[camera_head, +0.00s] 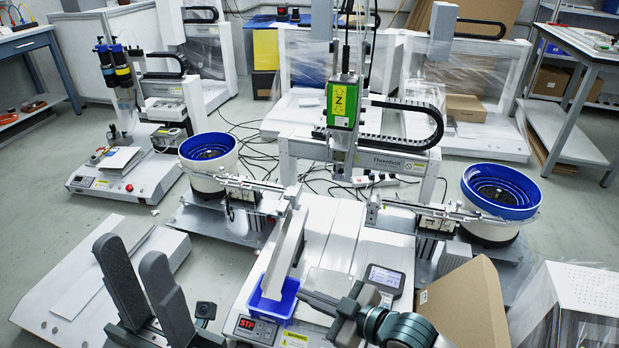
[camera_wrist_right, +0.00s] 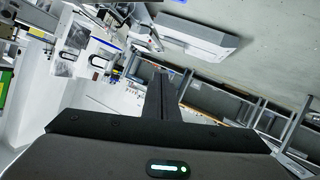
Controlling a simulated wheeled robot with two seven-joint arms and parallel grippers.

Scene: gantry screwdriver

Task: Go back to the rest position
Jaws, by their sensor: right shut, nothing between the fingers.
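My left gripper (camera_head: 130,252) is at the lower left in the head view. Its two dark fingers point up and stand clearly apart, with nothing between them. It is in front of the gantry screwdriver machine, left of the blue bin (camera_head: 272,300). My right arm (camera_head: 385,328) comes in at the bottom centre, near the machine's front edge. Its gripper's fingers are hard to make out there. In the right wrist view my right gripper (camera_wrist_right: 163,78) has its dark fingers together and empty, with room scenery beyond.
The gantry with a green Z-axis screwdriver unit (camera_head: 343,103) stands behind the grippers. Blue bowl feeders (camera_head: 207,150) (camera_head: 500,190) flank it. A display unit (camera_head: 385,279) sits near my right arm. A cardboard sheet (camera_head: 465,305) leans at the right. Open floor shows on the left.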

